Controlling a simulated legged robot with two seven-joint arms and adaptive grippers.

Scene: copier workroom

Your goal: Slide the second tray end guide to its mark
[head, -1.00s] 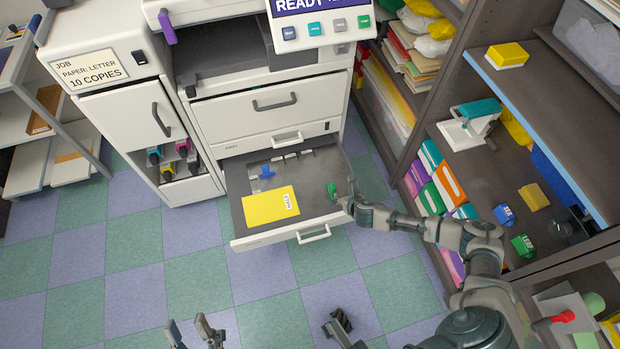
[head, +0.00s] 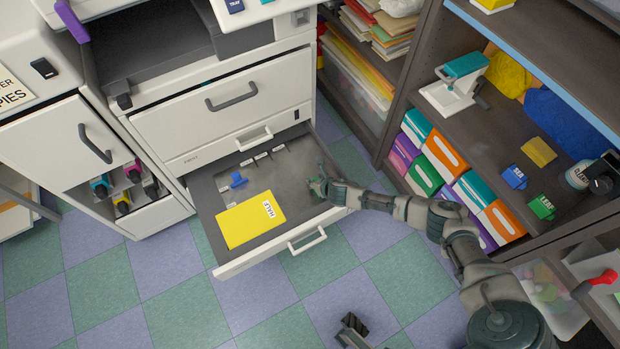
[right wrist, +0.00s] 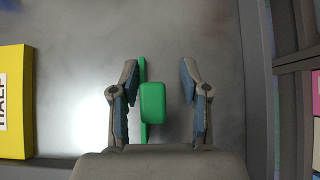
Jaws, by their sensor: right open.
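The open paper tray (head: 222,189) holds a yellow HALF paper stack (head: 248,220), a blue guide (head: 238,180) behind it, and a green guide near its right side. My right gripper (head: 318,184) is down in the tray at the green guide, to the right of the stack; it mostly hides the guide in the head view. In the right wrist view the green guide (right wrist: 152,103) stands between the open fingers (right wrist: 160,90), nearer the left finger. A gap shows on its right; contact on the left is unclear.
Small white labels (head: 262,156) line the tray's back edge. The tray's front handle (head: 307,240) sticks out over the checkered floor. The shelf unit (head: 440,60) with colored boxes stands close on the right, beside my right arm.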

